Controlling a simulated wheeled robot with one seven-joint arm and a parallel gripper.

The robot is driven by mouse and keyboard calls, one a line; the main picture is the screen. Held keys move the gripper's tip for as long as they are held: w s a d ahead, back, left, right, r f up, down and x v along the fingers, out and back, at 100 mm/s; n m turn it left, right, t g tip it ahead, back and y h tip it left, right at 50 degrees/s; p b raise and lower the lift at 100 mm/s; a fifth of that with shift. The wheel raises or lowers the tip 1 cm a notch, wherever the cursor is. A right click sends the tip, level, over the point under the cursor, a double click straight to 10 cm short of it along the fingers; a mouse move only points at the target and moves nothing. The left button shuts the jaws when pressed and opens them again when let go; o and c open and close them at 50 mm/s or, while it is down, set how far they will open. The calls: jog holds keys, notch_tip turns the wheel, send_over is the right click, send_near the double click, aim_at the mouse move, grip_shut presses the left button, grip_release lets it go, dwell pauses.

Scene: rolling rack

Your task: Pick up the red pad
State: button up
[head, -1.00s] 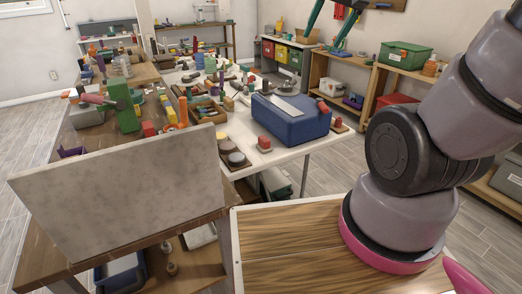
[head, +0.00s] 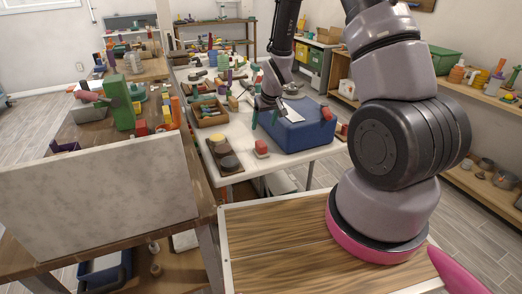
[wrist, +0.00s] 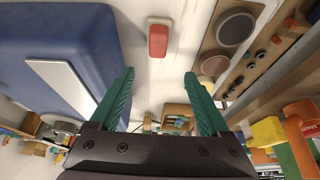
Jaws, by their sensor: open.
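The red pad (head: 261,147) sits on the white table, just in front of the blue case. In the wrist view the red pad (wrist: 158,40) lies on the white surface ahead of my fingertips, roughly centred between them and apart from both. My gripper (head: 265,114) is open and empty, with two green fingers, above the table behind the pad and beside the blue case. In the wrist view my gripper (wrist: 160,77) shows both fingers spread wide.
The blue case (head: 298,133) stands close to the right of the pad. A wooden board with round discs (head: 224,156) lies to its left. A compartment tray (head: 209,117) stands behind. A pale upright panel (head: 100,195) is at the left. Bare white tabletop surrounds the pad.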

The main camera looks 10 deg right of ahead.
aim_at(261, 143)
jog(key=x, duration=0.4)
jog(key=s+x, duration=0.1)
jog(key=x, duration=0.2)
jog(key=shift+w+f, duration=0.1)
jog(key=shift+f, duration=0.2)
jog(key=shift+d+x, duration=0.15)
jog(key=shift+x, duration=1.2)
jog(key=shift+d+x, duration=0.1)
jog(key=shift+x, duration=1.3)
grip_shut()
